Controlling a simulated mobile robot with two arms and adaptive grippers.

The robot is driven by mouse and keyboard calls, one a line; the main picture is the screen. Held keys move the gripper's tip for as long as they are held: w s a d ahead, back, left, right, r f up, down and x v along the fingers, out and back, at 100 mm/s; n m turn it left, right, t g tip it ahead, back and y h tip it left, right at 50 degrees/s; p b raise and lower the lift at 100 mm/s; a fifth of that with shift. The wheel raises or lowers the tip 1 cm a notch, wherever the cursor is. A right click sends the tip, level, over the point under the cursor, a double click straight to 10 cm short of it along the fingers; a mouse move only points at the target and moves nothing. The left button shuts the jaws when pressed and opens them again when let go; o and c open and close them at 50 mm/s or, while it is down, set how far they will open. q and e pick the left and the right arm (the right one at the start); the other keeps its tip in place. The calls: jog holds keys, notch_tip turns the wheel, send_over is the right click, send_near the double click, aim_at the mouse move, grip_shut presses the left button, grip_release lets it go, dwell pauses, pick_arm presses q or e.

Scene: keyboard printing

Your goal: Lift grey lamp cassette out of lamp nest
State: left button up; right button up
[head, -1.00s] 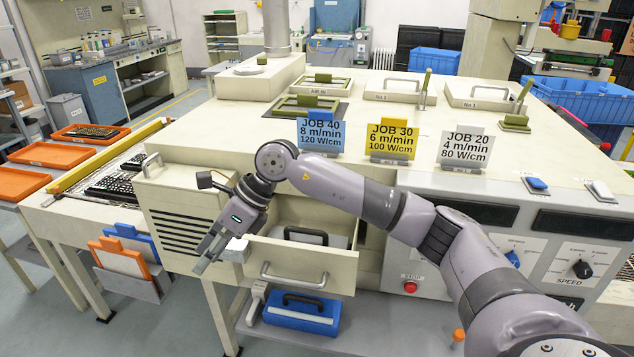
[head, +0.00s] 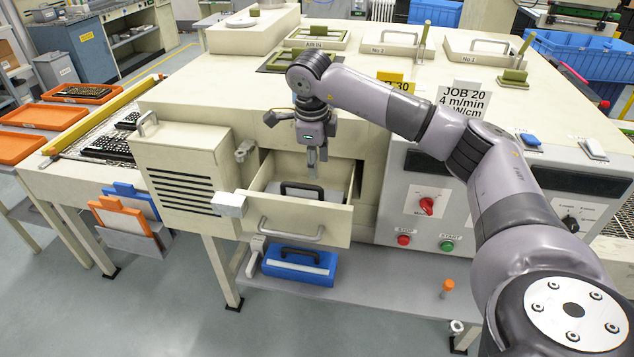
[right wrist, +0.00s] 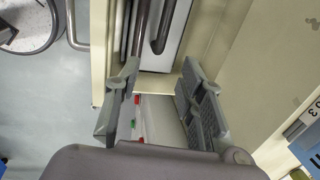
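The grey lamp cassette (head: 327,194) lies in the pulled-out drawer (head: 290,219) at the front of the machine, its black handle (head: 303,188) up. I take this drawer for the lamp nest. My right gripper (head: 312,172) hangs above the drawer, pointing down, just behind the handle in the picture. In the right wrist view, my right gripper's fingers (right wrist: 160,75) are apart with nothing between them. The cassette's pale top (right wrist: 158,58) and dark handle (right wrist: 165,25) show beyond the fingertips. The head view hides part of the cassette behind the drawer front. My left gripper is not in view.
A blue cassette (head: 298,267) with a black handle sits on the lower shelf (head: 390,292) under the drawer. A louvred panel (head: 182,180) stands left of the drawer, the control panel (head: 430,195) right. Job cards (head: 466,105) stand on the machine top.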

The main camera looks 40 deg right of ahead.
aim_at(317, 188)
jog(key=f, duration=0.3)
jog(key=w+d+f+p, duration=0.1)
jog(key=f, duration=0.3)
jog(key=f+p, duration=0.1)
jog(key=f, duration=0.2)
jog(key=shift+w+d+f, duration=0.15)
jog(key=shift+w+d, duration=0.05)
jog(key=shift+c, duration=0.2)
grip_shut()
dwell(0.4)
dwell(0.4)
dwell(0.3)
jog(key=shift+w+d+r+p, duration=0.1)
jog(key=shift+r+p, duration=0.85)
jog(key=shift+r, duration=0.35)
notch_tip(317, 188, up, 9)
jog(key=p, duration=0.5)
jog(key=shift+f, duration=0.15)
